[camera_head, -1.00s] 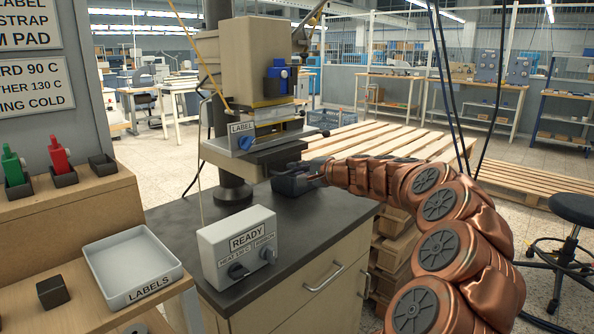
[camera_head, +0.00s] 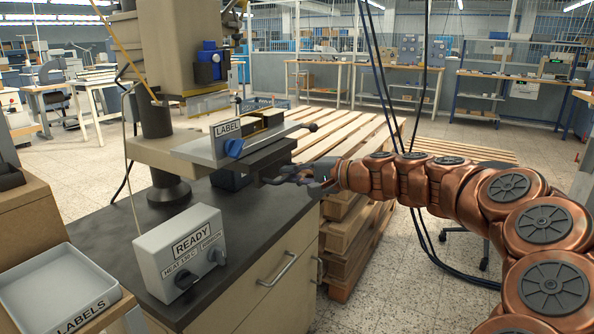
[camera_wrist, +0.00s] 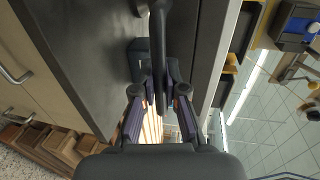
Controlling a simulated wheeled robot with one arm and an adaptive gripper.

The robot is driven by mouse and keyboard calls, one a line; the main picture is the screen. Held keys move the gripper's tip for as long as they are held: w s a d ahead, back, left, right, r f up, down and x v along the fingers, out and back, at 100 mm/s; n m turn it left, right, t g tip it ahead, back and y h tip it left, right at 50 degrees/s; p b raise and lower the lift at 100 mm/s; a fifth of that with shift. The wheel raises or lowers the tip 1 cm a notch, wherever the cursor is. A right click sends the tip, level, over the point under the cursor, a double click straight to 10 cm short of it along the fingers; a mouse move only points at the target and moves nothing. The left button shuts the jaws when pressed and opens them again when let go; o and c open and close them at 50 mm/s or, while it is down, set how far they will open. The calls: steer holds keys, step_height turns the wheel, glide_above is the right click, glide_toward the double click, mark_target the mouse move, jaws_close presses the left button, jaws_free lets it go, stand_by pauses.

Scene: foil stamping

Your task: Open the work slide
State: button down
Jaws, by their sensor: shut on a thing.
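The work slide (camera_head: 262,160) is a dark grey plate under the press head (camera_head: 165,50). It stands out to the right of the head and carries a block marked LABEL (camera_head: 227,128) with a blue knob and a yellow-edged fixture. My gripper (camera_head: 300,177) is at the slide's front end, shut on its dark handle. In the wrist view, the handle bar (camera_wrist: 158,50) runs between the two fingers of my gripper (camera_wrist: 158,88). The exact contact at the fingertips is partly hidden.
A control box (camera_head: 180,252) reading READY stands on the dark bench top (camera_head: 110,262). A white LABELS tray (camera_head: 95,313) is at lower left. Wooden pallets (camera_head: 350,135) are stacked behind my arm. Open floor lies to the right.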

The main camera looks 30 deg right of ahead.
steer(key=shift+s+d+f, duration=0.1)
steer(key=shift+s, duration=0.1)
steer(key=c, duration=1.5)
jaws_free()
steer(key=shift+s+d, duration=0.1)
steer(key=shift+d, duration=0.05)
steer(key=o, duration=0.3)
steer(key=v, duration=1.2)
